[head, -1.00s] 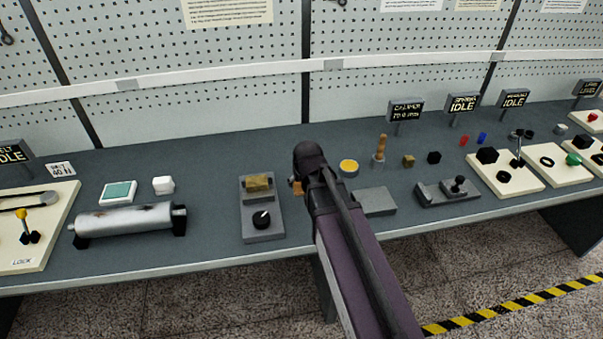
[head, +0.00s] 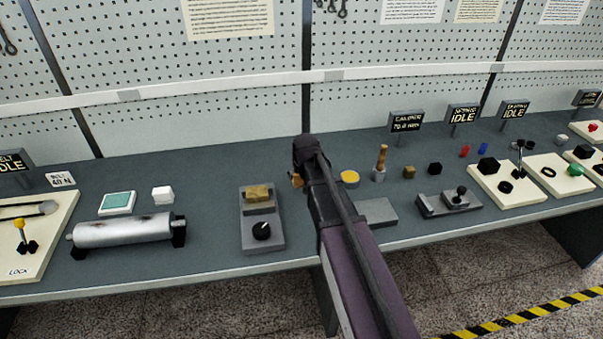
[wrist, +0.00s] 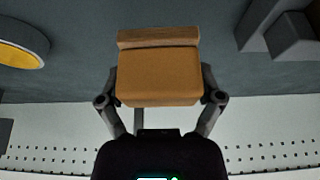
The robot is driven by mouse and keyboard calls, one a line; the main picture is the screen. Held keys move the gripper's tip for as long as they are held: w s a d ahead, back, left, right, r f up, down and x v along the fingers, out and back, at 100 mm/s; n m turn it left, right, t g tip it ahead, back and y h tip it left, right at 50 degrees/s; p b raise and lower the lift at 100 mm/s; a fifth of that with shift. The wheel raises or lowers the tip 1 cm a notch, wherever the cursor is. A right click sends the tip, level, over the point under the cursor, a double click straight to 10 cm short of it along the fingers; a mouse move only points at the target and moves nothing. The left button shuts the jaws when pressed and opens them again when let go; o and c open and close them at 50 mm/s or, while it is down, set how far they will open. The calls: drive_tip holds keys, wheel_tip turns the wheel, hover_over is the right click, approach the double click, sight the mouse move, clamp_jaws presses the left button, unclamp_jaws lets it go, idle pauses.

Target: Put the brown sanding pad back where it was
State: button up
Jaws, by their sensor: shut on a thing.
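My gripper (wrist: 160,88) is shut on the brown sanding pad (wrist: 158,72), an orange-brown block with a lighter brown strip along one edge. One finger is on each side of it, and the bench surface shows beyond it. In the head view my gripper (head: 302,176) is mostly hidden behind my own wrist, above the middle of the bench. Only a small corner of the pad (head: 296,181) shows at its left. I cannot tell the pad's exact height above the bench.
A grey box with a knob (head: 262,232) and a yellowish block (head: 258,193) stands left of my gripper. A yellow disc (head: 349,178), a grey plate (head: 375,212) and a wooden-handled tool (head: 381,160) are to the right. A metal roller (head: 125,231) lies farther left.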

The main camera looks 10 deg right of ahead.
drive_tip(key=w, duration=0.5)
drive_tip(key=shift+w+d+f, duration=0.25)
drive_tip(key=shift+d, duration=0.1)
drive_tip(key=shift+w, duration=0.4)
drive_tip(key=shift+w+d+f+b, duration=0.1)
drive_tip(key=shift+w+f+b, duration=0.1)
drive_tip(key=shift+w+b, duration=0.2)
drive_tip(key=shift+s+f+b, duration=0.2)
drive_tip(key=shift+f+b, duration=1.4)
drive_tip(key=shift+b, duration=0.05)
drive_tip(key=shift+f, duration=0.1)
drive_tip(key=o, duration=0.7)
drive_tip(key=shift+o, duration=0.2)
